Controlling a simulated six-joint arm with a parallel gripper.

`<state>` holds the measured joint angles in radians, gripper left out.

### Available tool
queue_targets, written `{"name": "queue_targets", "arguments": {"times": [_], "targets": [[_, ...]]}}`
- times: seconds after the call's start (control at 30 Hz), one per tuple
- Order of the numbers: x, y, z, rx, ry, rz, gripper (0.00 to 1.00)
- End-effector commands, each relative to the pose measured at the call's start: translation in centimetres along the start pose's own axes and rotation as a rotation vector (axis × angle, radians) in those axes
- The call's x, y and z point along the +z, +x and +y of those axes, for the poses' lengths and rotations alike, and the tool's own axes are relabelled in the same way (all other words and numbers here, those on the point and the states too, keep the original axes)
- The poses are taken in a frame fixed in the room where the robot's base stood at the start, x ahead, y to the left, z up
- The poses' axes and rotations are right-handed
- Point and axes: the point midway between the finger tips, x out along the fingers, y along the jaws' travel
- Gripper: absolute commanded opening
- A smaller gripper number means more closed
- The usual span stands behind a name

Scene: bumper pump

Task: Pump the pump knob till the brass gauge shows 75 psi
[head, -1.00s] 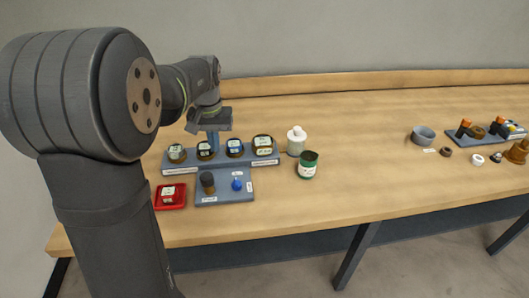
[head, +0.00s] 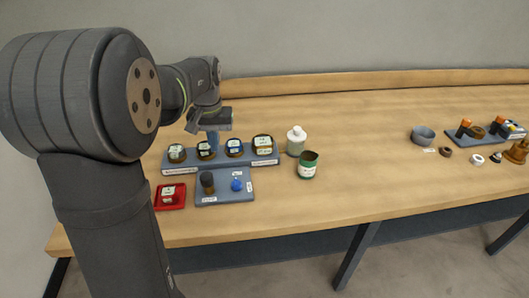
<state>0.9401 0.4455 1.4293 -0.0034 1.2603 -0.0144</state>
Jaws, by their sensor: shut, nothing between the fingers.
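A row of several round brass-rimmed dials with pale faces stands on a long blue-grey base (head: 205,166); the rightmost dial (head: 262,144) is the clearest. Their readings are too small to read, and I cannot tell which is the brass gauge. In front, a lower blue-grey plate (head: 222,197) carries a dark upright knob (head: 207,182) and a small blue knob (head: 237,184). I cannot tell from their labels which is the pump knob. My gripper (head: 212,147) points down at the row, by the second dial from the left, behind the dark knob. It is shut and empty; whether it touches anything is unclear.
A red box (head: 171,197) with a label sits left of the lower plate. A white bottle (head: 296,141) and a green-and-white cup (head: 307,166) stand to the right. A grey bowl (head: 423,135) and small parts lie far right. The middle right of the table is clear.

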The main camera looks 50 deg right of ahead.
Motion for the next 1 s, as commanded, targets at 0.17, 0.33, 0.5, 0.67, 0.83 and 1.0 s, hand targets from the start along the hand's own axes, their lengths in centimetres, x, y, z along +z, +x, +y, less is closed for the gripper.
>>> {"name": "queue_targets", "arguments": {"times": [0.17,0.33,0.5,0.67,0.83,1.0], "targets": [[0.0,0.0,0.0,0.0,0.0,0.0,0.0],[0.0,0.0,0.0,0.0,0.0,0.0,0.0],[0.0,0.0,0.0,0.0,0.0,0.0,0.0],[0.0,0.0,0.0,0.0,0.0,0.0,0.0],[0.0,0.0,0.0,0.0,0.0,0.0,0.0],[0.26,0.12,-0.19,-0.031,0.044,0.006,0.0]]}}
